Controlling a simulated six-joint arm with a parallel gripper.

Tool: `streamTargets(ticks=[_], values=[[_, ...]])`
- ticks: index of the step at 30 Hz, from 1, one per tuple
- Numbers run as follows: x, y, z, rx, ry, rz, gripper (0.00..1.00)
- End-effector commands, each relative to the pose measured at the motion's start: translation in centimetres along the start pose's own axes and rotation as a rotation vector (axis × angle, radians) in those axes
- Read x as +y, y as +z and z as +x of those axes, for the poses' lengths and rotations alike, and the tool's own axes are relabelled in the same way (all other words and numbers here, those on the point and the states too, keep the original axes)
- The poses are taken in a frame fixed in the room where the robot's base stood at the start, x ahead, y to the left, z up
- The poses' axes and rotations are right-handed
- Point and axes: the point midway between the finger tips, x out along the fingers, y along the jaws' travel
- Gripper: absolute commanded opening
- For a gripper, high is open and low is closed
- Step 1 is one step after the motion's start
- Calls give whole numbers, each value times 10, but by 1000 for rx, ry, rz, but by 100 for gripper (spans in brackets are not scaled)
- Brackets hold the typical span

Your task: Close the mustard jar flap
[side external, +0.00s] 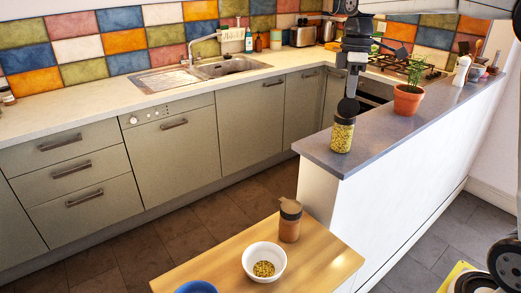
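A glass jar (342,136) with yellow seed-like contents, which looks like the mustard jar, stands upright near the front end of the grey ledge. Its dark round flap (348,107) shows above the dark collar and appears raised, standing up from the jar mouth. My gripper (352,88) points down from above and is right over or behind the flap. The dark parts overlap, so I cannot tell whether they touch. The fingers are too small and dark to show whether they are open or shut.
A potted plant (407,101) stands to the right on the grey ledge (375,128). Below, a wooden table (225,262) holds a brown-lidded jar (290,222), a white bowl (250,273) with yellow seeds, and a blue bowl (196,287). Several items stand at the ledge's far end.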

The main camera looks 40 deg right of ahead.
Motion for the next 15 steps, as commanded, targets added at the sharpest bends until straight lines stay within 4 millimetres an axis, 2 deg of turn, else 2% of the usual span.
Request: streamTargets(ticks=[15], values=[[4,0,0,-2,-44,2,0]])
